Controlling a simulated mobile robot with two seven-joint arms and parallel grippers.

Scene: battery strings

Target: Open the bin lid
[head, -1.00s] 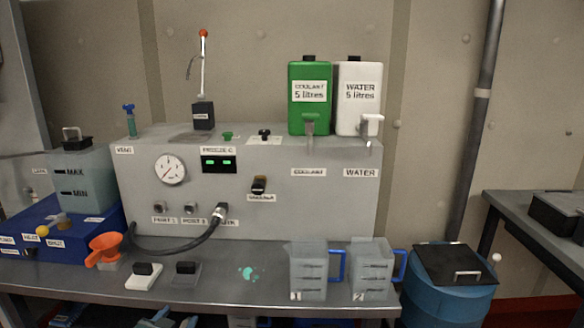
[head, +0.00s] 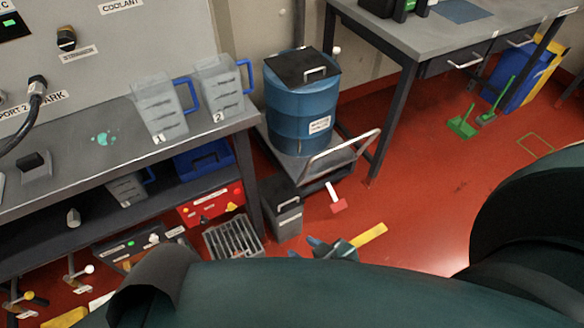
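A blue drum (head: 300,112) stands on a low trolley between the bench and the right-hand table. Its square black lid (head: 298,70) with a pale handle (head: 314,74) is closed. A smaller grey bin (head: 285,217) with a dark lid (head: 279,191) stands on the floor by the bench's end; its lid looks closed. Which one is meant by the bin, I cannot tell. My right gripper (head: 300,247) shows low in the middle, small and partly hidden by my arm. Its fingertips look apart and empty, below the grey bin in the picture. My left gripper is not in view.
Jugs 1 (head: 158,110) and 2 (head: 220,88) stand on the bench's right end. The trolley (head: 345,150) has a raised handle bar. A metal rack (head: 232,240) and a red-headed tool (head: 338,205) are on the floor. Red floor to the right is largely clear.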

